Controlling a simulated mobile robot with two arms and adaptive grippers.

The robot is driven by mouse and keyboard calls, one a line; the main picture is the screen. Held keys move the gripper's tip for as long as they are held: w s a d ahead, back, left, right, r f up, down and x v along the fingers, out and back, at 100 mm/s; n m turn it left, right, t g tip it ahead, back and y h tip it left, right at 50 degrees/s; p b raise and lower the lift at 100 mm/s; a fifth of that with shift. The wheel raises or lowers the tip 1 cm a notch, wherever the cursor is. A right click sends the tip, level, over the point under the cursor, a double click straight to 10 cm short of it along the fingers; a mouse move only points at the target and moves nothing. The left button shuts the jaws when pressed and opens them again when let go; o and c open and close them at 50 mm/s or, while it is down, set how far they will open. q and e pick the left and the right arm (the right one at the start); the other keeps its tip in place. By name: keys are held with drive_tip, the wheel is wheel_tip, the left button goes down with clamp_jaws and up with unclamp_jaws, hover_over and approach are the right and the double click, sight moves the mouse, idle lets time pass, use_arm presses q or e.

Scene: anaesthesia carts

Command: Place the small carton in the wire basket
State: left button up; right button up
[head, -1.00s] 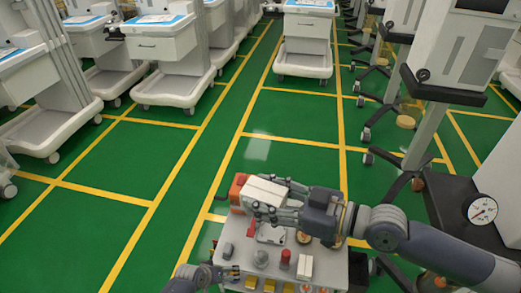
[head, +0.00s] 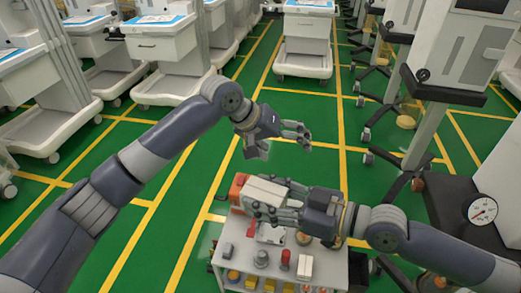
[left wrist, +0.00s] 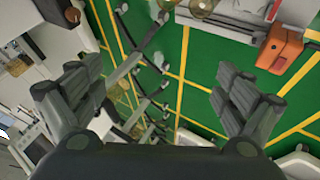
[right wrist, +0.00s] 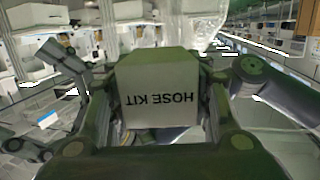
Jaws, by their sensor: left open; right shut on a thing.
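My left gripper (head: 281,143) is open and empty, above and beyond the carton over the green floor. Its spread fingers (left wrist: 160,95) show in the left wrist view with nothing between them. Another small white box (head: 305,266) stands on the cart. I cannot make out a wire basket.
A black pedestal with a round gauge (head: 482,210) stands at the right. White carts (head: 160,60) line the far left. Green floor is open ahead.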

use_arm(q)
drive_tip(key=s+r+m+g+y, duration=0.1)
drive_tip(key=s+r+m+y, duration=0.1)
drive_tip(key=s+r, duration=0.65)
drive_tip(key=y, duration=0.4)
approach(264, 191)
drive_tip(key=shift+m+g, duration=0.3)
drive_tip(key=f, duration=0.3)
drive_tip(key=w+f, duration=0.1)
drive_tip(key=f, duration=0.2)
drive_tip(key=w+d+f, duration=0.1)
drive_tip(key=f, duration=0.3)
drive_tip(key=c, duration=1.2)
use_arm(e)
drive_tip(key=o, duration=1.2)
drive_tip(key=shift+r, duration=0.1)
